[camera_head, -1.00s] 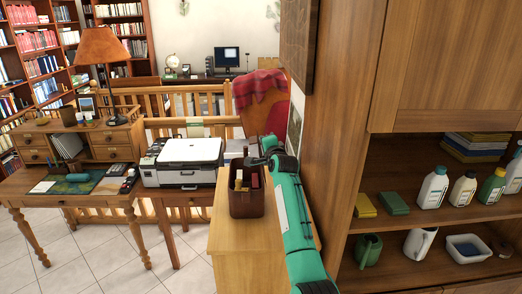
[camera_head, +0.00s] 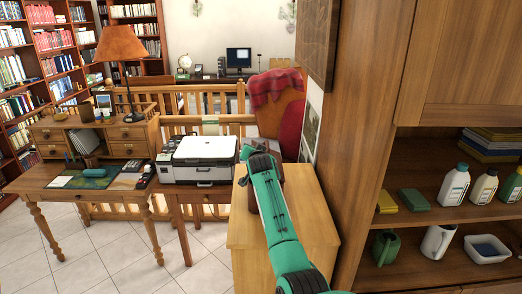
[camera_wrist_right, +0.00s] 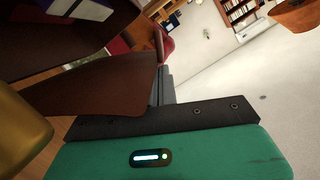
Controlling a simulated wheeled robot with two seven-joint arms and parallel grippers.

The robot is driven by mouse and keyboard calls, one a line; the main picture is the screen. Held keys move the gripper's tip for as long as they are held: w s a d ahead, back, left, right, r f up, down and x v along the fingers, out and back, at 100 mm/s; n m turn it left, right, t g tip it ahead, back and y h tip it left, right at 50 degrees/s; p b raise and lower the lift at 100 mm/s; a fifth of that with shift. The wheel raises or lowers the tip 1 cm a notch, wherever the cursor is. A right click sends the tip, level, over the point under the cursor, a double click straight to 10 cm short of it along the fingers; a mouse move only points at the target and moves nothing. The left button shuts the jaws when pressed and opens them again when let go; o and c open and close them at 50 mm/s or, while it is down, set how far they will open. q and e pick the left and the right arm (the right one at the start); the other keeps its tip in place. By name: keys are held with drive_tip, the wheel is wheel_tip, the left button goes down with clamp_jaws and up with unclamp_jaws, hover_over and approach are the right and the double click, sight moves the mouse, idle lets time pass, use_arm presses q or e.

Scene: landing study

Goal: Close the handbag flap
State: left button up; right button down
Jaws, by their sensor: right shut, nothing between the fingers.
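The brown handbag (camera_head: 252,200) stands on a small wooden cabinet, mostly hidden behind my green right arm. In the right wrist view a brown leather panel of the bag (camera_wrist_right: 100,98) is close to the camera; I cannot tell whether it is the flap or a wall. My right gripper (camera_wrist_right: 163,85) is shut and empty, its dark fingers right beside the panel's edge; I cannot tell if they touch. In the head view the right gripper (camera_head: 246,153) is at the bag's top, its fingertips unclear. My left gripper is not in view.
The light wooden cabinet top (camera_head: 312,210) is bare to the right of the arm. A printer (camera_head: 203,155) stands on a table to the left. A tall wooden shelf unit (camera_head: 365,130) stands close on the right. A blurred yellow object (camera_wrist_right: 20,130) fills the wrist view's left edge.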

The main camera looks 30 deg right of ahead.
drive_tip(key=shift+w+a+f+n+b, duration=0.2)
drive_tip(key=shift+a+f+n+b, duration=0.2)
drive_tip(key=shift+f+n, duration=0.3)
drive_tip(key=shift+w+a+f+n+g+h+b, duration=0.1)
drive_tip(key=shift+a+f+n+g+h+b, duration=0.1)
drive_tip(key=shift+f+n+h, duration=0.15)
drive_tip(key=shift+w+a+f+n+g+h+b, duration=0.1)
drive_tip(key=shift+f+n+h+b, duration=0.1)
drive_tip(key=shift+n, duration=0.25)
drive_tip(key=shift+s, duration=0.1)
